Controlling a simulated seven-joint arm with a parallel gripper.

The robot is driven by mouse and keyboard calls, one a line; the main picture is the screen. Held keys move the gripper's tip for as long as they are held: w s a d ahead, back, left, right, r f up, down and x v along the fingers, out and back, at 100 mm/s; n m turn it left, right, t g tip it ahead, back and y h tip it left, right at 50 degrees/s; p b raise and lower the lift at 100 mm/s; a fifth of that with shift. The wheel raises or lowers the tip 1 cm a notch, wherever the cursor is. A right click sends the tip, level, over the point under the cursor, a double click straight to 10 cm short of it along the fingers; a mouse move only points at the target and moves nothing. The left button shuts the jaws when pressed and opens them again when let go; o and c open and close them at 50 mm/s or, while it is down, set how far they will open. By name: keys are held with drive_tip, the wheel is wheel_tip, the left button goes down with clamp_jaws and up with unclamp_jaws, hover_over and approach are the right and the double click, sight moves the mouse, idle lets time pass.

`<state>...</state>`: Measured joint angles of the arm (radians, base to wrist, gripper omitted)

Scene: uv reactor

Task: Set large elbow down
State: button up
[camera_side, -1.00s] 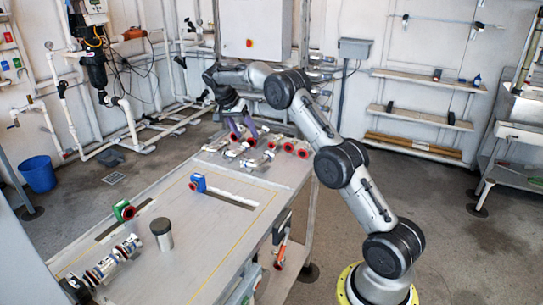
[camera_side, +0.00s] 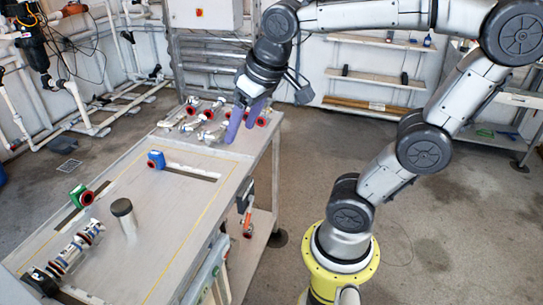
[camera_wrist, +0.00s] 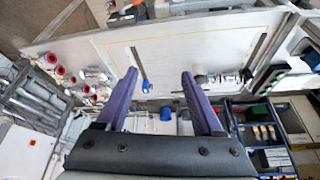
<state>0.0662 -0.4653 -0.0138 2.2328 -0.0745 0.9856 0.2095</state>
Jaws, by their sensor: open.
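Several white and grey pipe fittings with red ends (camera_side: 190,111) lie at the far end of the table (camera_side: 185,205). They also show at the left of the wrist view (camera_wrist: 93,80). I cannot tell which of them is the large elbow. My gripper (camera_side: 238,120), with two purple fingers, points down beside the fittings, near the table's right edge. In the wrist view its fingers (camera_wrist: 160,77) are spread wide, and nothing is held between them. In the side view the fingers partly hide the fittings behind them.
A blue-faced part (camera_side: 156,159) stands by a slot in the table. A green part (camera_side: 80,195), a dark-topped grey cylinder (camera_side: 123,216) and a row of joined fittings (camera_side: 76,249) are at the near left. The middle of the tabletop is mostly clear.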

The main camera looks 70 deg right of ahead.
drive_tip(key=s+a+f+n+t+y, duration=0.1)
drive_tip(key=s+a+f+n, duration=0.1)
drive_tip(key=s, duration=0.5)
wheel_tip(320, 180, down, 2)
drive_tip(key=shift+a+f+n, duration=0.2)
drive_tip(key=shift+a+n, duration=0.2)
drive_tip(key=shift+a, duration=0.05)
